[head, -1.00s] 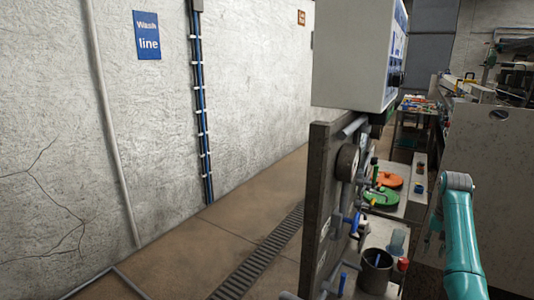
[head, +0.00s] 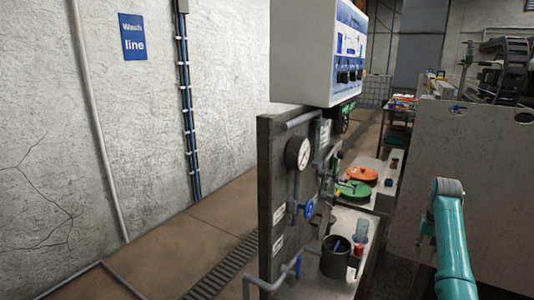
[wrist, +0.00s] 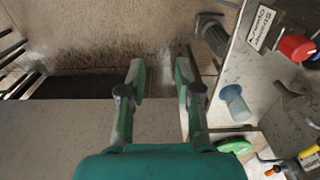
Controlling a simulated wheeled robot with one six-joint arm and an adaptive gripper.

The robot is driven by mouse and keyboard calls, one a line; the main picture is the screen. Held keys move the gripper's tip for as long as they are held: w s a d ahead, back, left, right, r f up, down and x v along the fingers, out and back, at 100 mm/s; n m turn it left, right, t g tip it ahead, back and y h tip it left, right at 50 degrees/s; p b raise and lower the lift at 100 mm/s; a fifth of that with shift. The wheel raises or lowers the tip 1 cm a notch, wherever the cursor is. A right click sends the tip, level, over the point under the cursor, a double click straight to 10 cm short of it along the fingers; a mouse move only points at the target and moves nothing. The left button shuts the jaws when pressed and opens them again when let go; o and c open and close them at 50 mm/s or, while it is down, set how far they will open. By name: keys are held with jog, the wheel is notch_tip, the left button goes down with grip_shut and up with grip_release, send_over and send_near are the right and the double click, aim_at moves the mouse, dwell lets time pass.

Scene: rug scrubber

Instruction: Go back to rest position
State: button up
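My gripper (wrist: 159,82) shows in the wrist view with its two teal fingers spread apart. Nothing is between the fingers, so it is open and empty. It points toward a dark gap and a worn, stained brownish surface. In the head view my teal arm is at the lower right, in front of a large grey panel, and the fingers cannot be made out there.
A pipe board with a gauge (head: 298,153) stands mid-view, below a white control box (head: 318,52). Beside it are a dark pot (head: 335,262), a green lid (head: 353,190) and an orange lid (head: 362,174). A grey panel (head: 465,150) stands at right.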

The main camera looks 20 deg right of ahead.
jog(key=a+f+n+t+h, duration=0.1)
jog(key=a+f, duration=0.7)
jog(key=f, duration=0.4)
jog(key=a+f+n+t+h, duration=0.1)
jog(key=a+f+t, duration=0.1)
jog(key=a+f, duration=0.75)
jog(key=s+a+f+n+t, duration=0.2)
jog(key=s+a+f+t, duration=0.1)
jog(key=s+a+f, duration=1)
jog(key=s+a+r+n+t, duration=0.2)
jog(key=s+a+r, duration=0.1)
jog(key=s+a, duration=0.5)
jog(key=s+a+r+n+t, duration=0.1)
jog(key=s+a+r+t, duration=0.15)
jog(key=s+a, duration=0.55)
jog(key=s+a+r+n+t+y, duration=0.1)
jog(key=s+r+t, duration=0.1)
jog(key=s+r, duration=0.6)
jog(key=s+a+r+n+t+y, duration=0.1)
jog(key=s+a+r+t, duration=0.1)
jog(key=s+r, duration=0.7)
notch_tip(320, 180, up, 6)
jog(key=shift+s+a+r+n, duration=0.1)
jog(key=shift+s+a+n, duration=0.1)
jog(key=shift+n, duration=0.1)
